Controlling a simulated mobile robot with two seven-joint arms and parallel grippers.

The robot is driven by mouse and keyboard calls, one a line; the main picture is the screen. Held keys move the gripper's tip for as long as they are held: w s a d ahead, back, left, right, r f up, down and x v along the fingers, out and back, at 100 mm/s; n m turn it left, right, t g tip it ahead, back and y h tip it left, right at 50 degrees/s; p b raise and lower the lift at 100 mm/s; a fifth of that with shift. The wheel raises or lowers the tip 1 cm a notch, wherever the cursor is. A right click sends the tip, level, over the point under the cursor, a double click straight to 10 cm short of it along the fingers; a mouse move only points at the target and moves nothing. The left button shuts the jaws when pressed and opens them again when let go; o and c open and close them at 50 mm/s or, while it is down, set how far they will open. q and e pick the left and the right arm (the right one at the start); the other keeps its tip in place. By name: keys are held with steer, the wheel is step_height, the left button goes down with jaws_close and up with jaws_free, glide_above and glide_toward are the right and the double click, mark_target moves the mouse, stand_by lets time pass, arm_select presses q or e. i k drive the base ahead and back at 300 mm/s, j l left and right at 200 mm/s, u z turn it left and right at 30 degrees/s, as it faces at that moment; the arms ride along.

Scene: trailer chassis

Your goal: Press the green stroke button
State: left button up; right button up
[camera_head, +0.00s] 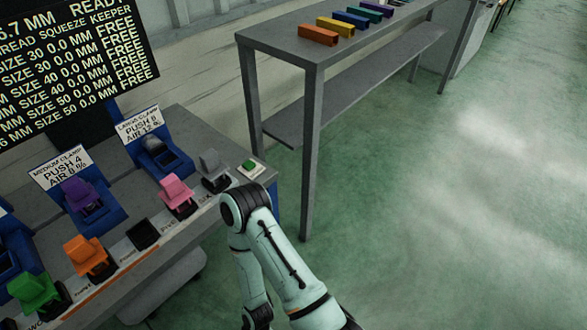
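The green stroke button (249,163) is a small green block on a white square base (251,171) at the right end of the grey bench. It is in plain view and looks unpressed, though it is small. My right arm comes in from the bottom, and its bent joint is in front of the bench's right end, just below the button in the picture. No gripper fingers show on this arm. My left arm and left gripper are not in view.
Along the bench (201,224) stand green (35,288), orange (88,254), black (142,234), pink (175,190) and grey (211,168) blocks. Blue clamp fixtures (112,214) stand behind. A display board (75,60) is at the left. A grey table (277,47) holds several coloured bars. The floor at right is clear.

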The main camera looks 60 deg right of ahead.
mark_target(248, 165)
steer(key=z, duration=1.7)
